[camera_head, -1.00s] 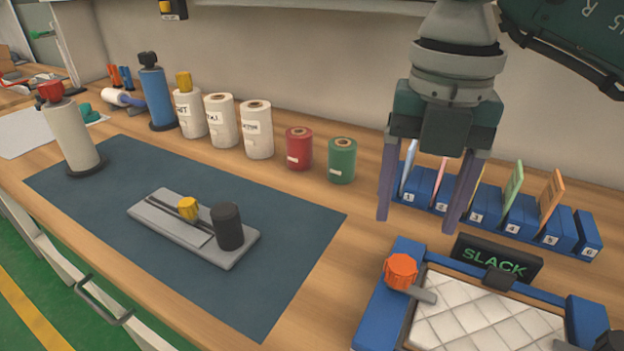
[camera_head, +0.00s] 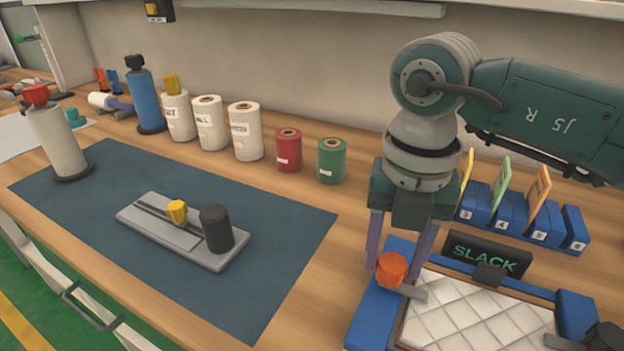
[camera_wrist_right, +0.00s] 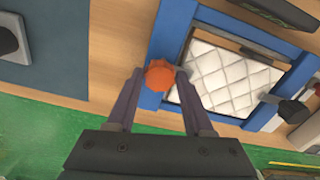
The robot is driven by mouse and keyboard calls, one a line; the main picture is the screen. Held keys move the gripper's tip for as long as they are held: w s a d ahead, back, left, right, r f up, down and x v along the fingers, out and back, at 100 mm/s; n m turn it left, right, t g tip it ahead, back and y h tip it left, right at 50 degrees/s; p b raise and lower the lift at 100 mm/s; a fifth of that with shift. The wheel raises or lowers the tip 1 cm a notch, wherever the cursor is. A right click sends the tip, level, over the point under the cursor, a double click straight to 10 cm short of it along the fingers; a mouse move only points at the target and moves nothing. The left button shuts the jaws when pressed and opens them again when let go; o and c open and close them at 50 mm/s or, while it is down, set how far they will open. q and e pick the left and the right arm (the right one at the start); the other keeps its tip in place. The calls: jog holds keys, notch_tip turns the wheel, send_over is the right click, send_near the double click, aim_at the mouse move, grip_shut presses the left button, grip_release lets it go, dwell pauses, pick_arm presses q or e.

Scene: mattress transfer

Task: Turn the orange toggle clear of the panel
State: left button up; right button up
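The orange toggle (camera_head: 391,269) sits at the left corner of a blue frame (camera_head: 372,318). Its grey lever (camera_head: 412,292) points right, over the corner of the white quilted panel (camera_head: 465,316). My right gripper (camera_head: 398,262) is low above the toggle with its fingers apart. In the right wrist view, the orange knob (camera_wrist_right: 159,76) lies between the two fingertips (camera_wrist_right: 160,73), which look open around it. I cannot tell whether either finger touches it. The lever is mostly hidden there. My left gripper is not in view.
A black SLACK sign (camera_head: 486,254) stands behind the panel, with a blue card rack (camera_head: 510,220) beyond. A black knob (camera_wrist_right: 292,111) sits on the frame's other side. The dark mat (camera_head: 105,190) holds a grey slider plate (camera_head: 150,217); rolls line the wall.

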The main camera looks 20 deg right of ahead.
grip_shut()
jog(key=shift+n, duration=0.3)
jog(key=n+b, duration=0.1)
jog(key=n, duration=0.2)
jog(key=shift+n, duration=0.4)
jog(key=n+b, duration=0.2)
jog(key=n, duration=0.2)
jog(key=shift+n, duration=0.3)
jog(key=n+b, duration=0.3)
jog(key=n, duration=0.2)
jog(key=shift+f, duration=0.1)
jog(key=shift+n+b, duration=0.85)
jog(key=shift+n, duration=1.05)
jog(key=shift+r, duration=0.2)
jog(key=shift+a, duration=0.1)
